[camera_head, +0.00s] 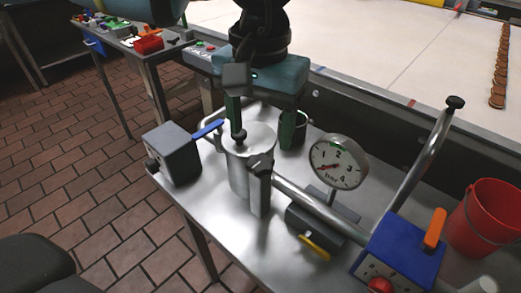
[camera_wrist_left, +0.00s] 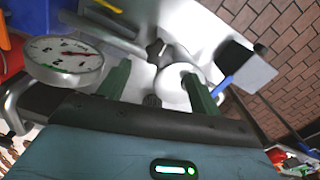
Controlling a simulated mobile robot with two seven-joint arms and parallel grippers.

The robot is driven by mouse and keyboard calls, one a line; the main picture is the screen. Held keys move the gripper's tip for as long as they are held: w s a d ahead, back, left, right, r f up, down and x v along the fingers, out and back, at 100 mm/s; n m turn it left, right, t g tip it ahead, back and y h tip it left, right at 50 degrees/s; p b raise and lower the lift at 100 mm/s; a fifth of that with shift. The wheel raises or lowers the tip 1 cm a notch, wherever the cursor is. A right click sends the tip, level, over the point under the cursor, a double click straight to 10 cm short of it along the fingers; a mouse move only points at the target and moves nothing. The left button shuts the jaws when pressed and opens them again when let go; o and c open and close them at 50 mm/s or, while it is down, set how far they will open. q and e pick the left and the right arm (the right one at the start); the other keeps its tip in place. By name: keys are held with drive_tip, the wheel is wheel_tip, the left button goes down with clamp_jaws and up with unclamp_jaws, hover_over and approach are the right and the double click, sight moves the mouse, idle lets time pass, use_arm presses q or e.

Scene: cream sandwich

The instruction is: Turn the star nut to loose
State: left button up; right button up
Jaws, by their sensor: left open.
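The star nut (camera_head: 261,163) is a dark, lobed knob at the side of the upright metal cylinder (camera_head: 238,178), by the end of the slanting pipe. It also shows in the left wrist view (camera_wrist_left: 155,48), beyond and between the fingertips. My left gripper (camera_head: 263,130) comes from the back and points down, with its two green fingers spread and nothing between them. It is behind and above the nut and apart from it in the left wrist view (camera_wrist_left: 156,71). How far it is turned cannot be told. My right gripper is not in view.
A dial gauge (camera_head: 338,162) stands right of the cylinder. A grey box (camera_head: 172,153) with a blue lever (camera_head: 208,130) is at left. A blue box (camera_head: 402,250) and red bucket (camera_head: 485,218) are at right. The metal table's (camera_head: 215,235) front left is bare.

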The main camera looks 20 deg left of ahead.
sight(260, 161)
use_arm(q)
wheel_tip(260, 161, down, 6)
drive_tip(key=shift+r, duration=0.15)
idle(0.3)
drive_tip(key=c, duration=1)
